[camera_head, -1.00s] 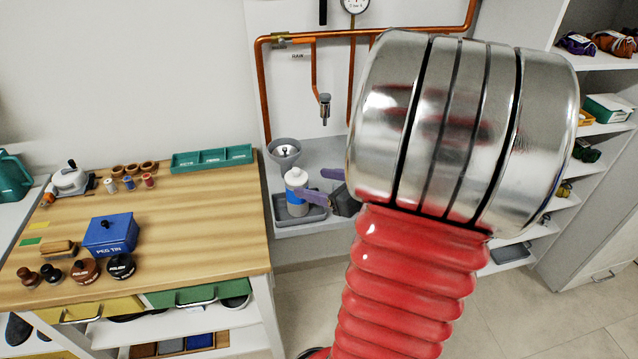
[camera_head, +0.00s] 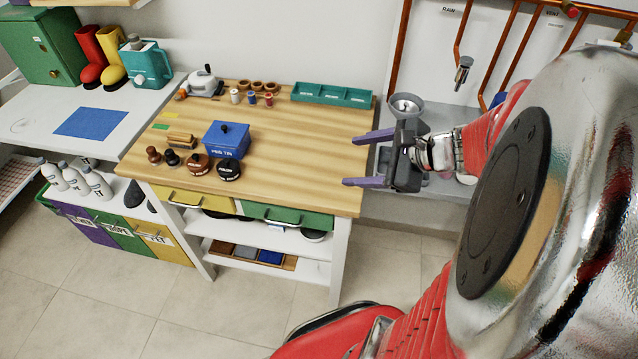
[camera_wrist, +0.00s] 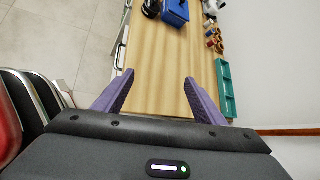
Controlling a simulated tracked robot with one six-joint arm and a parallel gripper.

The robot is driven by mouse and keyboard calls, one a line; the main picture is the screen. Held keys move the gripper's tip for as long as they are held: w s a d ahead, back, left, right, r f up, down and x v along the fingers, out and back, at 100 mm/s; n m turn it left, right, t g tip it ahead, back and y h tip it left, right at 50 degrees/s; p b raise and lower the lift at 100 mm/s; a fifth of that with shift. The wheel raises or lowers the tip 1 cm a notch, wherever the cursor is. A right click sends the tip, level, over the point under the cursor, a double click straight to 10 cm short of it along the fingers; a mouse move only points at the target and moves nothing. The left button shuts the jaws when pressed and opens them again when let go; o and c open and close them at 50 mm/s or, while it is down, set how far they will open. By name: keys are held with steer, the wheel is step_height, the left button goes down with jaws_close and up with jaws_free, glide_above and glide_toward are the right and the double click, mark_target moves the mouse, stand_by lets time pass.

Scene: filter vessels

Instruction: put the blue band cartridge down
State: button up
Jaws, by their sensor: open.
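My gripper (camera_head: 358,160) is open and empty, its two purple fingers pointing left at the right edge of the wooden bench (camera_head: 300,150). In the wrist view my gripper (camera_wrist: 158,82) has nothing between its fingers, with bare wood beyond them. I cannot make out the blue band cartridge in either current view. The grey shelf (camera_head: 455,120) with a grey funnel (camera_head: 405,105) lies behind my gripper and arm, which hide much of it.
A blue peg tin (camera_head: 226,141), dark round tins (camera_head: 229,170) and a green divided tray (camera_head: 332,95) stand on the bench. The green tray (camera_wrist: 225,88) shows right in the wrist view. The bench's right front is bare. A white counter (camera_head: 90,120) stands left.

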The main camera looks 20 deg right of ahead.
steer(key=s+a+r+n+g+h, duration=0.1)
steer(key=s+a+r+n+h, duration=0.1)
steer(key=a+n, duration=0.4)
steer(key=s+a+r+n+g+h, duration=0.2)
steer(key=s+a+n, duration=0.4)
steer(key=n, duration=1.1)
steer(key=shift+s+a+r+n+h, duration=0.35)
steer(key=shift+s+r+h, duration=0.35)
steer(key=shift+r, duration=0.3)
